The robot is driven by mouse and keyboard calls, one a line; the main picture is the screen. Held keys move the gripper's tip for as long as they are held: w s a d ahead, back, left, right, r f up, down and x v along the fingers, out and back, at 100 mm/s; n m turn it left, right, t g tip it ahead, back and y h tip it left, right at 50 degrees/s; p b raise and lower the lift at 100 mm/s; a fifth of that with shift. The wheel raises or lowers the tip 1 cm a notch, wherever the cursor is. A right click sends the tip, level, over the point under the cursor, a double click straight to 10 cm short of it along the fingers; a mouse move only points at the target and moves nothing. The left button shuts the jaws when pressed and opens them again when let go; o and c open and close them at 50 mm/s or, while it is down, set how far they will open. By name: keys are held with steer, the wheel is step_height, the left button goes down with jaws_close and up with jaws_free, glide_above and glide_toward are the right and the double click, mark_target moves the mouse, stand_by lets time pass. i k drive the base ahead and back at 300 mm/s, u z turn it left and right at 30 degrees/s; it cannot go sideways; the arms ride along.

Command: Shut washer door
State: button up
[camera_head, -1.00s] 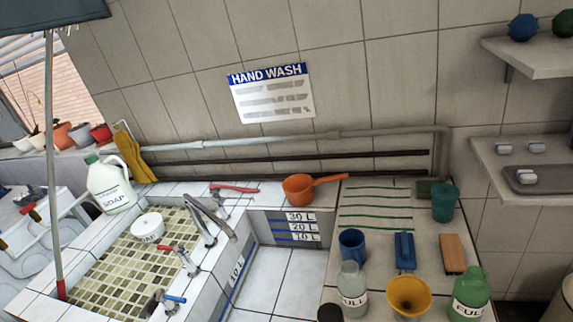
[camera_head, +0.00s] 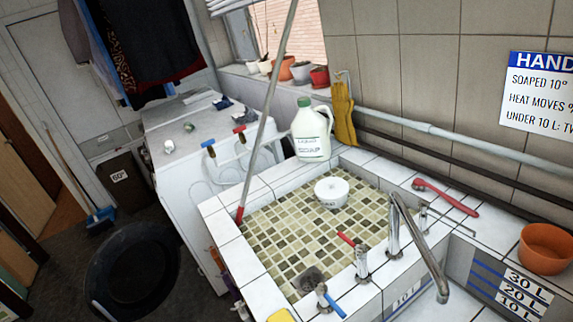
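A white washer (camera_head: 175,190) stands left of the tiled sink, with its front turned to the lower left. A large dark round thing (camera_head: 130,268) with a raised rim shows low in front of the washer. I cannot tell whether it is the open washer door or a black tub on the floor. The washer's front opening is not clearly visible from this angle. My gripper is not in view.
The sink (camera_head: 215,228) holds a white tub (camera_head: 331,191), and a soap jug (camera_head: 311,135) stands at its corner. A pole (camera_head: 267,110) leans there. A broom (camera_head: 100,217) and a dark bin (camera_head: 122,182) stand at left. Dark floor shows between them and the washer.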

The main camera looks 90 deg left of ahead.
mark_target(135, 270)
steer(key=u, duration=1.45)
steer(key=i, duration=0.15)
steer(key=u, duration=2.3)
steer(key=i, duration=1)
steer(key=z, duration=0.15)
steer(key=k, duration=0.9)
steer(key=u, duration=0.3)
steer(key=i, duration=0.3)
steer(key=z, duration=0.15)
